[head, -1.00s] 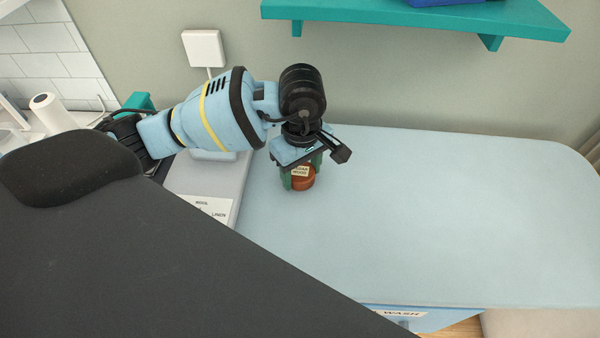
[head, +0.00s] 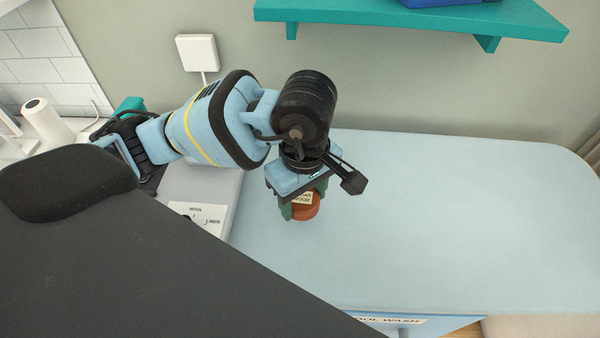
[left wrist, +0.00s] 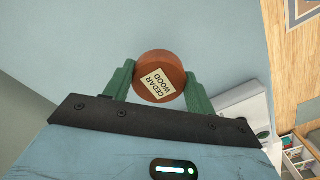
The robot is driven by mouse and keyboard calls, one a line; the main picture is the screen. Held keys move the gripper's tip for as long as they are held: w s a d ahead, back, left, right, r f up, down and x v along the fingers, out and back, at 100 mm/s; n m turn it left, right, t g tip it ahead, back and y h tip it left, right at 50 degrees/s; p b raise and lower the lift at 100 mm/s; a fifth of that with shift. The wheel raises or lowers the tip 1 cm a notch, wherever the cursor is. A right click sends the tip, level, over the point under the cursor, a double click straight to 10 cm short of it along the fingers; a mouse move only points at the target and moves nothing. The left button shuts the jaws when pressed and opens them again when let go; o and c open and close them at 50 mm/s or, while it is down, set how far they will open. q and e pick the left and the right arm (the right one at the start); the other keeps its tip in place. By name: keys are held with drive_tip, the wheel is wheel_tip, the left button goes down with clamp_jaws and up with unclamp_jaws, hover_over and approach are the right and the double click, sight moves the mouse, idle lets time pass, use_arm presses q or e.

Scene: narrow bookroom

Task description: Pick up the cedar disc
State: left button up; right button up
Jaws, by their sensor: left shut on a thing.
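The cedar disc (head: 306,207) is a round reddish-brown piece with a cream label. In the left wrist view the disc (left wrist: 160,66) shows its label reading "CEDAR WOOD". My left gripper (head: 299,205) is shut on it, with a green finger on either side. In the left wrist view the fingers of my left gripper (left wrist: 158,82) touch the disc's two sides. The disc appears held above the pale blue top; the exact height is hard to tell. My right gripper is not in view.
The pale blue top (head: 430,220) is clear to the right of the gripper. A grey-white box with a label (head: 196,215) stands at left. A teal shelf (head: 400,22) juts from the wall above. A labelled drawer front (head: 390,320) is at the near edge.

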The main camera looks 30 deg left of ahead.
use_arm(q)
drive_tip(key=s+d, duration=0.2)
drive_tip(key=s, duration=0.1)
drive_tip(key=s+d, duration=0.1)
drive_tip(key=d, duration=0.1)
drive_tip(key=shift+s+r, duration=0.35)
drive_tip(key=shift+s, duration=0.05)
drive_tip(key=shift+s+d, duration=0.45)
drive_tip(key=shift+s, duration=0.3)
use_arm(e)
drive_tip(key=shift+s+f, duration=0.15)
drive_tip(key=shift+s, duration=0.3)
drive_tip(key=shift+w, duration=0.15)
